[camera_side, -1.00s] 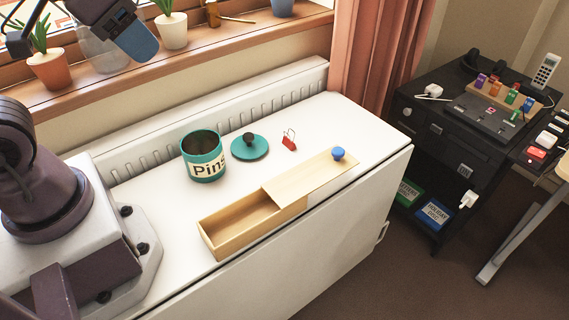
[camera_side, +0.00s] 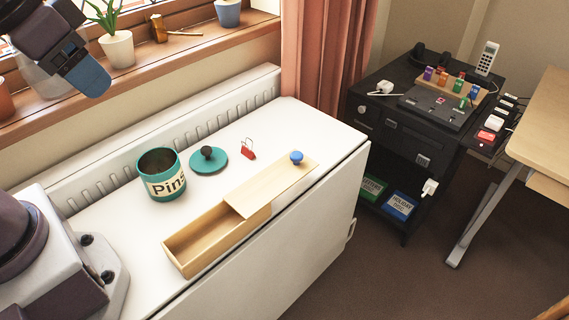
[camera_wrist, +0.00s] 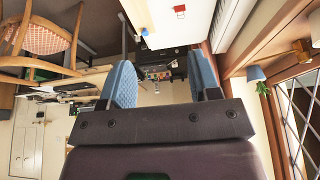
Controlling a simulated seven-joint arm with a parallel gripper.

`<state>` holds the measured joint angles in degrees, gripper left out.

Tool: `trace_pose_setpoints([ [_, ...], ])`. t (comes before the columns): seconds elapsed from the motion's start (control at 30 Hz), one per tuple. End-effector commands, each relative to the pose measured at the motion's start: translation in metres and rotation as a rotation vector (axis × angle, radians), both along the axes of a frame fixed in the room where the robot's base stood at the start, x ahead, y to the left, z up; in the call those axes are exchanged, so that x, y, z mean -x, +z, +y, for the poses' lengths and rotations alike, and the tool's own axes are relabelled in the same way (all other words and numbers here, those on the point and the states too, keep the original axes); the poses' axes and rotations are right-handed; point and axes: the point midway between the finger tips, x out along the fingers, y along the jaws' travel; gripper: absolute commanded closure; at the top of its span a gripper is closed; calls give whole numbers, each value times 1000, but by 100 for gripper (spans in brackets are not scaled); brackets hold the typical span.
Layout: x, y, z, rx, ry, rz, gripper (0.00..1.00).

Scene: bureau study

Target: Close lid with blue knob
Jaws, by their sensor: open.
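A long wooden box (camera_side: 212,243) stands on the white cabinet top. Its wooden sliding lid (camera_side: 268,188) is drawn out to the right, so the left part of the box lies open and looks empty. The blue knob (camera_side: 296,157) sits at the lid's far right end. My gripper (camera_side: 88,78) is at the upper left in the side view, high above the cabinet and well away from the lid. In the wrist view its two blue fingers (camera_wrist: 162,85) are apart with nothing between them.
A teal tin marked "Pins" (camera_side: 161,176) stands open behind the box. Its teal lid with a dark knob (camera_side: 208,159) lies beside it, and a red clip (camera_side: 248,150) lies to the right. Potted plants (camera_side: 117,48) line the sill. A black cabinet (camera_side: 400,135) stands at right.

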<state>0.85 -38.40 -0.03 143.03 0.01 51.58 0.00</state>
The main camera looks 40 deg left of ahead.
Motion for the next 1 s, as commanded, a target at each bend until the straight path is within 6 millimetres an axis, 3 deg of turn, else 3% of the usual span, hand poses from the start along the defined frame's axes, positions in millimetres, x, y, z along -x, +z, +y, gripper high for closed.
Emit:
trace_pose_setpoints([
  [0.17, -40, -14, -10, -10, -42, 143, 43],
  [0.47, -138, -48, -36, -56, -207, 318, 43],
  [0.83, -253, -142, -79, -110, -515, 454, 43],
  [0.93, -276, -161, -88, -124, -603, 453, 43],
  [1.0, -291, -162, -92, -136, -654, 434, 43],
])
